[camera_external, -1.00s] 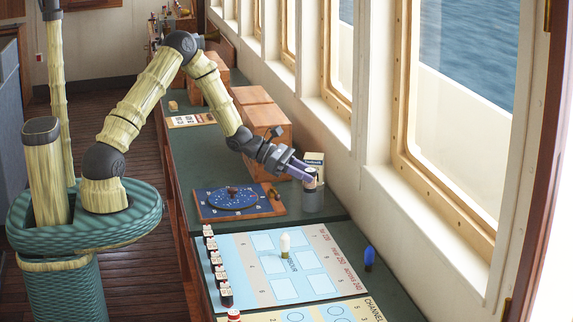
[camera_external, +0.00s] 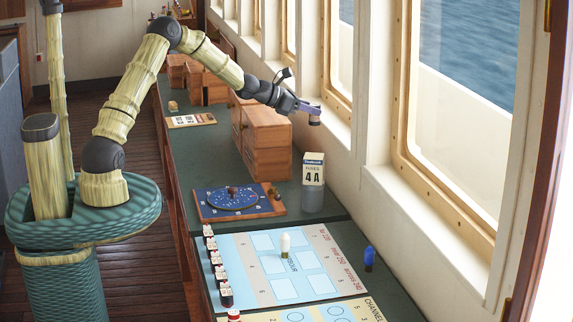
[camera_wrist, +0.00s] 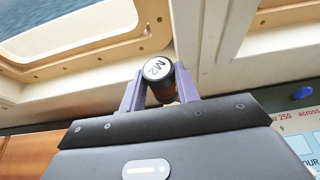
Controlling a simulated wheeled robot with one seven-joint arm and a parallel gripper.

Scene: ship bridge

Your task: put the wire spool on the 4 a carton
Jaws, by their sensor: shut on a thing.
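The wire spool, a short dark cylinder with a copper-brown body and a white end marked M2, shows in the wrist view (camera_wrist: 160,72) between the two purple fingers. In the external view the spool (camera_external: 314,121) hangs at the tip of my gripper (camera_external: 311,110), which is shut on it and raised by the window wall.
Wooden boxes (camera_external: 266,148) stand left of the carton. A blue round chart board (camera_external: 232,198) lies in front of them. A light blue board (camera_external: 255,285) with several small bottles at its edge lies nearer. A blue bulb (camera_external: 369,257) stands right. The window wall bounds the table.

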